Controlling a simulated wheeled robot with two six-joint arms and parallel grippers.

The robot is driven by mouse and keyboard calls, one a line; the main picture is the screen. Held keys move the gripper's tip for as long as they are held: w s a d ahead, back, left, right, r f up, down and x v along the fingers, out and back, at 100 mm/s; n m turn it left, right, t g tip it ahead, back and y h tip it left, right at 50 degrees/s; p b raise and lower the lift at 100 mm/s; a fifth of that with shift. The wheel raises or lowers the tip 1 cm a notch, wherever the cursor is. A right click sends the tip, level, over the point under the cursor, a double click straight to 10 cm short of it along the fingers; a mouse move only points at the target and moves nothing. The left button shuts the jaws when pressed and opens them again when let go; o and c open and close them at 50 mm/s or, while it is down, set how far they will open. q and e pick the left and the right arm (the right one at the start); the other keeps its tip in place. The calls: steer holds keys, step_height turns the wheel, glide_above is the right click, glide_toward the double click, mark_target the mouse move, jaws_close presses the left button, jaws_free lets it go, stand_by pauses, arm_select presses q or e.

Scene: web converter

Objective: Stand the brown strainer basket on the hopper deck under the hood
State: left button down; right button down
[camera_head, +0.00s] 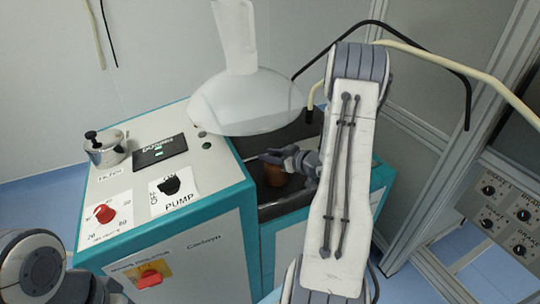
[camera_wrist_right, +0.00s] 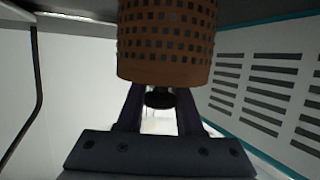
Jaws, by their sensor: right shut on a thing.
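The brown strainer basket (camera_head: 274,175) is over the dark hopper deck (camera_head: 285,208), just below the clear hood (camera_head: 250,105). My right gripper (camera_head: 290,160) reaches in from the right and is shut on the basket. In the right wrist view the basket (camera_wrist_right: 167,45) shows square holes and a plain lower band. A dark round knob (camera_wrist_right: 160,98) sits between the fingers of my right gripper (camera_wrist_right: 160,105). Whether the basket touches the deck cannot be told. My left arm shows only at the lower left; its gripper is not in view.
The teal and white cabinet (camera_head: 185,245) carries a red knob (camera_head: 105,214), a black pump switch (camera_head: 170,185), a small display (camera_head: 158,150) and a metal pot (camera_head: 105,150). A brake panel (camera_head: 505,212) and metal frame stand at the right. A cable hangs behind my right arm.

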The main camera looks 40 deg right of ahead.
steer(key=c, duration=0.6)
jaws_free()
steer(key=shift+f, duration=0.1)
steer(key=shift+o, duration=0.2)
steer(key=shift+s+r, duration=0.1)
steer(key=shift+r, duration=0.1)
steer(key=v, duration=1.1)
steer(key=shift+s, duration=0.35)
steer(key=shift+d, duration=0.1)
